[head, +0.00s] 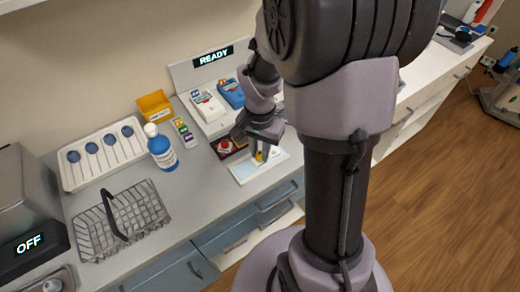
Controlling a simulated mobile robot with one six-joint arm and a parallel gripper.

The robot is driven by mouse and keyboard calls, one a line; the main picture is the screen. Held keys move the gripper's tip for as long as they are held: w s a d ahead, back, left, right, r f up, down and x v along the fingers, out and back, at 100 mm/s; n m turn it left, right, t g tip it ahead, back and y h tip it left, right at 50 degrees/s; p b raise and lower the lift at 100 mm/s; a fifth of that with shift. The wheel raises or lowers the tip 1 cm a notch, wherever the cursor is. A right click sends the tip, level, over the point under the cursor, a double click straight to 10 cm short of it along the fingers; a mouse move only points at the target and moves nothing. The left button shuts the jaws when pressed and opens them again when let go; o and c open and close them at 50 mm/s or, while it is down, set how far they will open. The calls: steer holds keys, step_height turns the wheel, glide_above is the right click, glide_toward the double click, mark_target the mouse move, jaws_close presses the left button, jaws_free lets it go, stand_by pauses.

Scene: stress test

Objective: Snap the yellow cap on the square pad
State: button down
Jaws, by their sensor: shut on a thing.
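My gripper (258,153) points down over the counter and is shut on the small yellow cap (259,157). Only a little of the cap shows between the fingers. Beneath it lies a flat white board (277,158) with a pale blue area (243,172) on its left part. The cap is over or very near this board; I cannot tell whether it touches. The square pad cannot be told apart clearly; the fingers and their small size hide detail there.
Behind the gripper are a white device (207,106), a blue device (231,93) and a dark tray with a red item (225,146). Left are a blue bottle (162,153), a yellow bin (155,104) and a wire basket (137,211). The counter's front edge is close to the board.

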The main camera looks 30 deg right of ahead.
steer(key=shift+f+b, duration=0.45)
steer(key=shift+f, duration=0.1)
stand_by(0.7)
